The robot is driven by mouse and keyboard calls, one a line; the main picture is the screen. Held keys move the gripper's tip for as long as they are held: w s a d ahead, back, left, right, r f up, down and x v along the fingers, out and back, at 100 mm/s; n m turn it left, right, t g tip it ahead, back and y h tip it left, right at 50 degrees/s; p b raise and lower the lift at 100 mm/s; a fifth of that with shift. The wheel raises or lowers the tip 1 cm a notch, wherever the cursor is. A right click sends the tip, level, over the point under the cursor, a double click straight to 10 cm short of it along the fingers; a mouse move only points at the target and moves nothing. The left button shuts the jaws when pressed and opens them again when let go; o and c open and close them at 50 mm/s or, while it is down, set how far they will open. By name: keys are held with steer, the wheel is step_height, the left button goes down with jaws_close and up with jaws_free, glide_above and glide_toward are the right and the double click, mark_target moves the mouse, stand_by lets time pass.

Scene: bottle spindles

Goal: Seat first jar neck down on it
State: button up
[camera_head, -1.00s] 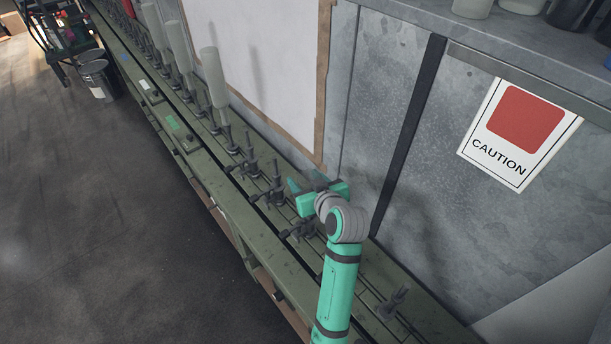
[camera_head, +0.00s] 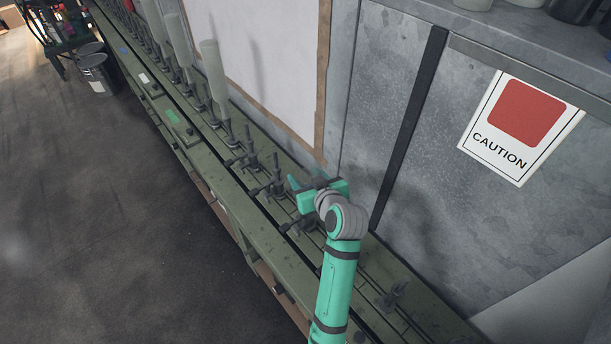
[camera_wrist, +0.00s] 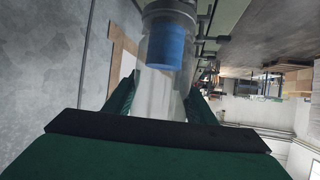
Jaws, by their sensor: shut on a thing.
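My gripper (camera_head: 318,186) is over the green rail (camera_head: 262,255), beside the wall. In the wrist view its two green fingers (camera_wrist: 162,92) are shut on a clear jar (camera_wrist: 152,82) with a blue part (camera_wrist: 166,45) showing at its upper end. A grey round piece (camera_wrist: 170,8) is at that end; I cannot tell whether it is the jar's neck or a spindle. In the head view the jar is hidden by my gripper. A dark spindle base (camera_head: 298,226) shows just below and left of my gripper.
Bare spindles (camera_head: 276,178) stand left of my gripper; pale bottles (camera_head: 214,75) stand on spindles farther along. The grey wall with a caution sign (camera_head: 522,128) is close behind.

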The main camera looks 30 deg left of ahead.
steer(key=o, duration=1.3)
steer(key=v, duration=1)
steer(key=shift+s+d+r, duration=0.2)
steer(key=shift+d+r, duration=0.05)
